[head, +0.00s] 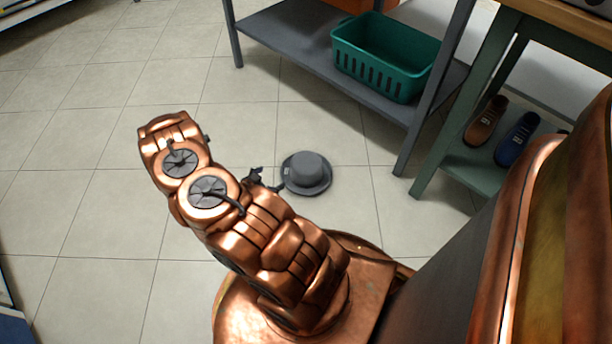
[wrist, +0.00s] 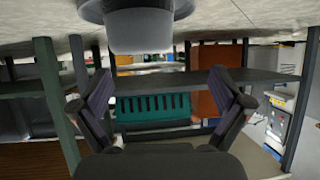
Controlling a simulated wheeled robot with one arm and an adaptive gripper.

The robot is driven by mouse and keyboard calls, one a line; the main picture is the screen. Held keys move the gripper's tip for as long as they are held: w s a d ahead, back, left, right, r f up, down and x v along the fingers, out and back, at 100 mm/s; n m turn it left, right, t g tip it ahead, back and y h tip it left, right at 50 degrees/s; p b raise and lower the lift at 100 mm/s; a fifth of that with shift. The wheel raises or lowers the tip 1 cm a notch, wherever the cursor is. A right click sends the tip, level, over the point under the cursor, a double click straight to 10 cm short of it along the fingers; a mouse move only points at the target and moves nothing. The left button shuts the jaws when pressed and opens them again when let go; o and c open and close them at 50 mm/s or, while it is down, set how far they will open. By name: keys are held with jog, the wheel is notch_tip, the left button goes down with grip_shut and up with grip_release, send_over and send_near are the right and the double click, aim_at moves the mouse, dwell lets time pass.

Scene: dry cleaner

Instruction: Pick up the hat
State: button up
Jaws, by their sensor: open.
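A grey hat (head: 307,172) with a round brim rests brim down, crown up, on the tiled floor. In the head view my dark gripper (head: 265,180) is just left of the hat and mostly hidden behind my copper arm. In the wrist view, which is upside down, the hat (wrist: 140,30) is at the top centre, beyond the fingertips. My gripper (wrist: 162,78) is open there, its two fingers spread wide with nothing between them. I cannot tell whether any part of it touches the hat.
A grey low shelf (head: 300,50) holding a green basket (head: 385,65) stands behind the hat. A green rack (head: 460,165) with shoes (head: 486,122) is to the right. The tiled floor (head: 90,200) on the left is clear.

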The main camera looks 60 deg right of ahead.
aim_at(295, 174)
jog(key=shift+g+h, duration=0.5)
jog(key=shift+s+d+f+b, duration=0.25)
jog(key=shift+s+d+f, duration=0.1)
jog(key=shift+s+d, duration=0.35)
jog(key=shift+s+d+f+b, duration=0.25)
jog(key=shift+s+d+f, duration=0.1)
jog(key=shift+s+d, duration=0.3)
jog(key=shift+s+d+f+b, duration=0.25)
jog(key=shift+s+d+f, duration=0.1)
jog(key=shift+s+d, duration=0.3)
jog(key=b+x, duration=0.1)
jog(key=x, duration=0.1)
jog(key=b+x, duration=0.1)
jog(key=x, duration=0.1)
jog(key=shift+a+f, duration=0.1)
jog(key=shift+f, duration=0.3)
jog(key=shift+s+d+f+b, duration=0.1)
jog(key=shift+d+b, duration=0.25)
jog(key=shift+d, duration=0.15)
jog(key=shift+c, duration=0.4)
grip_shut()
